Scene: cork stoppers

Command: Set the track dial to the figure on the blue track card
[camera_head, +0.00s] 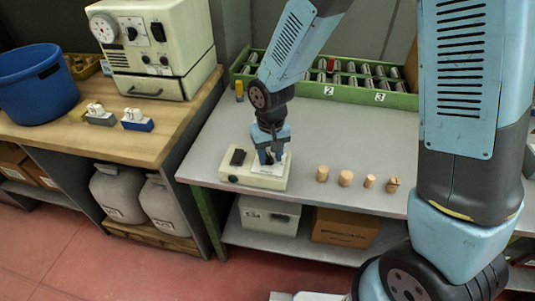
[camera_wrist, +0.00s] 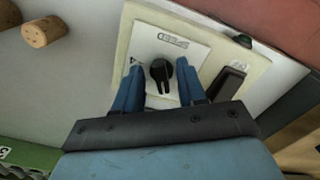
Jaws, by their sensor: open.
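A cream control box (camera_head: 254,170) stands on the grey table. In the wrist view, its black dial (camera_wrist: 161,71) sits on a white plate (camera_wrist: 172,52), its narrow end toward the picture's bottom; the plate's marks are too small to read. My gripper (camera_head: 270,159) is open above the box, with its blue fingers (camera_wrist: 160,77) on either side of the dial; whether they touch it I cannot tell. In the head view the gripper mostly hides the dial. A card in a blue holder (camera_head: 137,121) stands on the wooden bench; its figure is not clearly legible.
A grey card holder (camera_head: 101,116) stands beside the blue one. Several corks (camera_head: 346,178) stand right of the box. A green numbered rack (camera_head: 345,92) is behind. A cream machine (camera_head: 155,45) and blue bucket (camera_head: 38,84) are on the bench. The box also has a black rocker (camera_wrist: 226,84).

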